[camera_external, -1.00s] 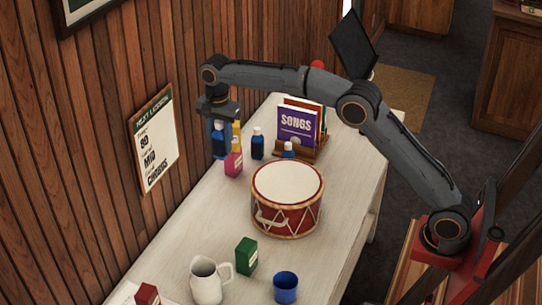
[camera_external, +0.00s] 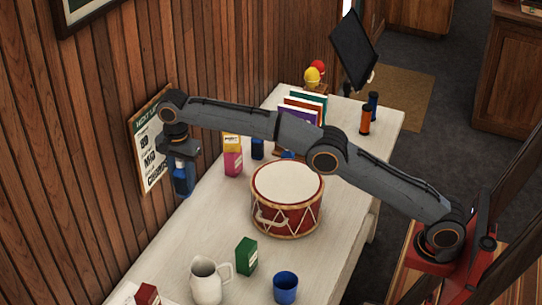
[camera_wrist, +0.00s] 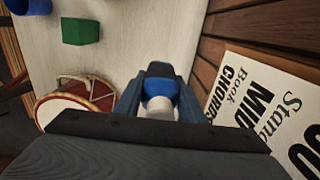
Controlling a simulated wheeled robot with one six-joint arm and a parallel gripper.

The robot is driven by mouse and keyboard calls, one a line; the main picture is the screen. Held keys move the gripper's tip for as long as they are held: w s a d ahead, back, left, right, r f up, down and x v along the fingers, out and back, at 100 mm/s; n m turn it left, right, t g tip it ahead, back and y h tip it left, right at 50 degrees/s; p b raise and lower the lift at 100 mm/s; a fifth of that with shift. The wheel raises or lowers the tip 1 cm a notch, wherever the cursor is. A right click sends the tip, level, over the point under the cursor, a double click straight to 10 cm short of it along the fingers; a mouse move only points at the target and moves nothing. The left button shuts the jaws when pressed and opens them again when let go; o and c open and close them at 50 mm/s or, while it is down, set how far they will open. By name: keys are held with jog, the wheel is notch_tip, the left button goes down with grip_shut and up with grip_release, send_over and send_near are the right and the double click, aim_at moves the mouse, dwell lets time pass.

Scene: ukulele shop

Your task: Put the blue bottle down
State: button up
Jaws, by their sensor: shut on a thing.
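The blue bottle (camera_external: 181,182) hangs upright below my gripper (camera_external: 179,165), in the air near the wood wall at the table's left edge. My gripper is shut on it. In the wrist view the blue bottle's white cap (camera_wrist: 159,107) and part of its blue body show between the fingers of my gripper (camera_wrist: 158,82). The rest of it is hidden.
A red drum (camera_external: 287,205) stands mid-table. A green box (camera_external: 246,257), a white jug (camera_external: 206,281) and a blue cup (camera_external: 286,288) are at the near end. A yellow box (camera_external: 231,141) and books (camera_external: 303,107) are farther back. The table left of the drum is bare.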

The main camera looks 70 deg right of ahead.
notch_tip(320, 180, down, 20)
jog(key=shift+r+p, duration=0.1)
jog(key=shift+p, duration=0.7)
jog(key=o, duration=1.1)
jog(key=shift+f, duration=0.2)
jog(key=shift+o, duration=0.2)
notch_tip(320, 180, up, 12)
jog(key=b, duration=0.2)
jog(key=shift+r, duration=0.2)
jog(key=shift+s, duration=0.1)
